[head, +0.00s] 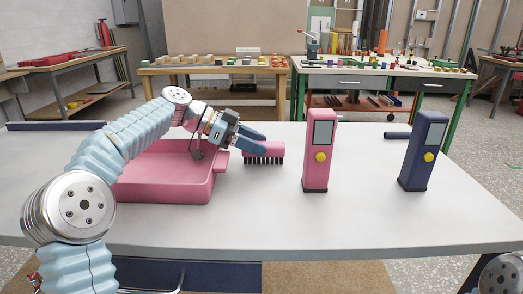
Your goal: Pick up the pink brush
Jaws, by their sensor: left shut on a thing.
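The pink brush (264,150) has a pink back and dark bristles pointing down. It is at the middle of the white table, right of the pink tray. My left gripper (258,144) reaches over the tray from the left and is shut on the brush. The fingers cover part of the brush's left end. I cannot tell whether the bristles touch the table. My right gripper is not in view.
A pink tray (190,193) lies on the white table (270,220) under my left forearm. A pink device (317,172) with a yellow button stands upright right of the brush. A dark blue device (416,172) stands further right. The table's front middle is clear.

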